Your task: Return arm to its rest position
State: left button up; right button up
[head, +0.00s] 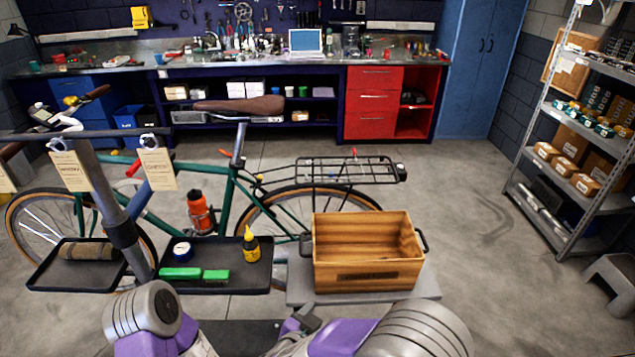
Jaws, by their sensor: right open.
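My right arm is folded low at the bottom centre-right of the head view, its purple and white links close to the camera. My right gripper (303,321) is a small dark shape at the end of that arm, just below the front edge of the grey stand. It is open, and I see nothing between its fingers. My left arm shows at the bottom left as a white, ribbed joint and a purple link. My left gripper is not in view.
A wooden crate (367,274) stands on a grey stand (420,289) ahead of the right gripper. A green bicycle (228,185) stands behind. Open floor lies at right.

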jog(key=w+d+f+n+g+y, duration=0.1)
jog(key=d+f+g+y, duration=0.15)
jog(key=f, duration=0.55)
jog(key=w+d+f+n+g+y, duration=0.1)
jog(key=w+d+f+n+y, duration=0.15)
jog(key=f, duration=0.65)
jog(key=s+d+f+g+y, duration=0.1)
jog(key=s+f+g+y, duration=0.1)
jog(key=s+f, duration=0.4)
jog(key=s+d+f+g+y, duration=0.2)
jog(key=s+f+g, duration=0.3)
jog(key=s, duration=0.7)
jog(key=shift+d+f+n+y, duration=0.25)
jog(key=shift+f+n+y, duration=0.2)
jog(key=shift+f+y, duration=0.3)
